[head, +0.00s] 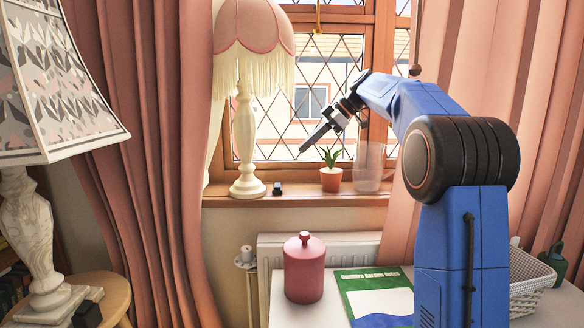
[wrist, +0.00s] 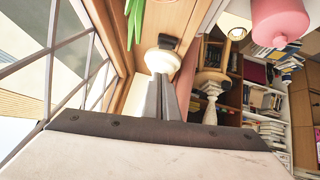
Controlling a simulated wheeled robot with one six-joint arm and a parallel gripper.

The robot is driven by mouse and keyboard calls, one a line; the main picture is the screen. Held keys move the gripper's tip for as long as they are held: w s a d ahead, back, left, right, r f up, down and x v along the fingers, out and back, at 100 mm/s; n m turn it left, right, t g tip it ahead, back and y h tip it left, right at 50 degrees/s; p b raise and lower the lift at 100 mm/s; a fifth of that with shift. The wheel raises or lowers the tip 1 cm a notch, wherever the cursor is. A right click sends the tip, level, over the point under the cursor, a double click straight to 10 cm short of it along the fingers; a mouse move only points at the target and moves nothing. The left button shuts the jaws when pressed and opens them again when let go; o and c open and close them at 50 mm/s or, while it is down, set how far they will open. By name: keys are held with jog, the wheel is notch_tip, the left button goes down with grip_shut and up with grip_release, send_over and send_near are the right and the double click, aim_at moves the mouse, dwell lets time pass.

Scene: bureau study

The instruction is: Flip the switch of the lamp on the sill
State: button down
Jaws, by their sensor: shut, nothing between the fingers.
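The lamp on the sill (head: 245,140) has a cream turned stem and a pink fringed shade, and stands upright at the sill's left part. Its round base also shows in the wrist view (wrist: 161,61). A small black switch (head: 277,188) sits on the sill just right of the base; a dark block, seemingly the same switch, is beside the base in the wrist view (wrist: 168,42). My gripper (head: 303,150) is shut and empty, above the sill, up and right of the switch, apart from it. Its fingers (wrist: 163,82) point toward the lamp base in the wrist view.
A potted plant (head: 331,179) and a clear glass vessel (head: 369,168) stand on the sill (head: 300,199) to the right. A second lamp (head: 28,235) stands on a round stool at left, with a black block (head: 87,314) beside it. A pink lidded jar (head: 304,270) stands below.

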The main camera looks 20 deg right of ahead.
send_over(276, 184)
jog(key=s+d, duration=0.2)
jog(key=d, duration=0.1)
notch_tip(276, 184, down, 6)
jog(key=f, duration=0.3)
jog(key=shift+w+f, duration=0.3)
jog(key=shift+w, duration=0.05)
jog(key=shift+f, duration=0.6)
